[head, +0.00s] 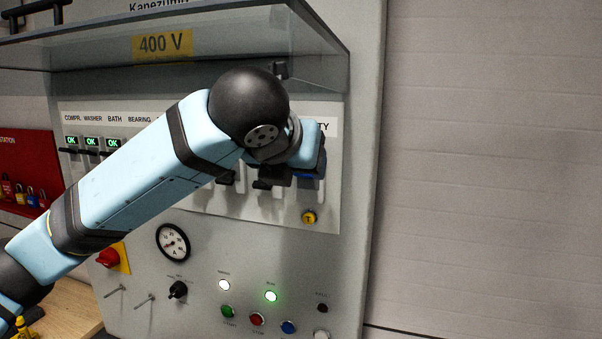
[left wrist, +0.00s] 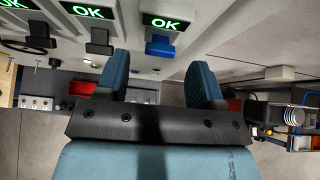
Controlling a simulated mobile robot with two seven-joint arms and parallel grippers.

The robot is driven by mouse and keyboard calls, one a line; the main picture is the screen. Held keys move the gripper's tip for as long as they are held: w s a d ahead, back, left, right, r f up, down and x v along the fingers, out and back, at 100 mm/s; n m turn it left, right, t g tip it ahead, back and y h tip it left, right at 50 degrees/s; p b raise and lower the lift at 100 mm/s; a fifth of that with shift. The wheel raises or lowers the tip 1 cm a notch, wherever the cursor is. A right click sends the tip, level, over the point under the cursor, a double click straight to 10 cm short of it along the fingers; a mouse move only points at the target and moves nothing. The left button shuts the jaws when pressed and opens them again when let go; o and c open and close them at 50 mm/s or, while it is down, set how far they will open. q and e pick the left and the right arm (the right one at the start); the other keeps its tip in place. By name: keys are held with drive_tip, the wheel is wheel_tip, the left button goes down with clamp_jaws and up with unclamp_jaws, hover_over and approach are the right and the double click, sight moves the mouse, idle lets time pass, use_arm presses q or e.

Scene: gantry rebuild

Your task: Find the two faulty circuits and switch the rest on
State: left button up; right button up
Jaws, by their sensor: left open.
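The breaker panel (head: 215,200) has a row of switches under labels reading COMPR., WASHER, BATH and BEARING, with others hidden behind my left arm. Three displays at its left end, such as the first OK display (head: 71,140), glow green. In the left wrist view, a blue switch handle (left wrist: 160,46) sits under a lit OK display (left wrist: 165,23). A black handle (left wrist: 99,42) is left of it, also under OK. My left gripper (left wrist: 160,82) is open and empty, its fingers below the blue handle in that view. In the head view the wrist mostly hides it. My right gripper is out of view.
A clear hood (head: 190,45) with a 400 V sign (head: 163,44) overhangs the row. Below are a gauge (head: 173,243), a red rotary switch (head: 108,257) and several buttons and lamps. A red padlock board (head: 28,170) hangs left. The wall at right is clear.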

use_arm(q)
drive_tip(key=s+a+r+b, duration=0.1)
drive_tip(key=s+a+b, duration=0.2)
drive_tip(key=s, duration=1)
drive_tip(key=shift+a+b, duration=0.35)
drive_tip(key=shift+a, duration=0.25)
